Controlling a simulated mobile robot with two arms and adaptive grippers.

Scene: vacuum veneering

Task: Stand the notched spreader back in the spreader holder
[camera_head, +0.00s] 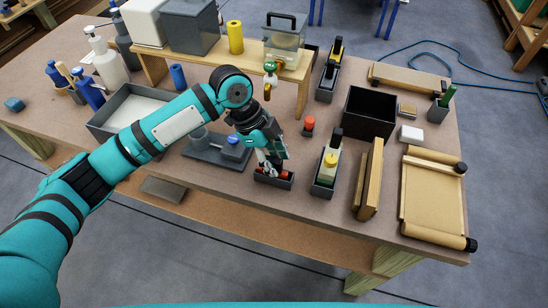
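My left gripper (270,163) reaches down over a small dark open-topped holder (274,181) near the front middle of the table. Its fingertips are at the holder's opening. Small red parts (285,175) show at the fingertips, inside or just above the holder. I cannot tell whether they belong to the notched spreader, or whether the fingers are shut on it. The gripper and arm hide much of this spot. My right gripper is not in view.
Right of the holder stand a dark rack with a yellow-capped item (329,162), an upright wooden board (369,178) and a tan roll frame (432,195). A red-topped knob (309,124) stands behind. A black bin (369,112) and a wooden shelf (180,64) are farther back.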

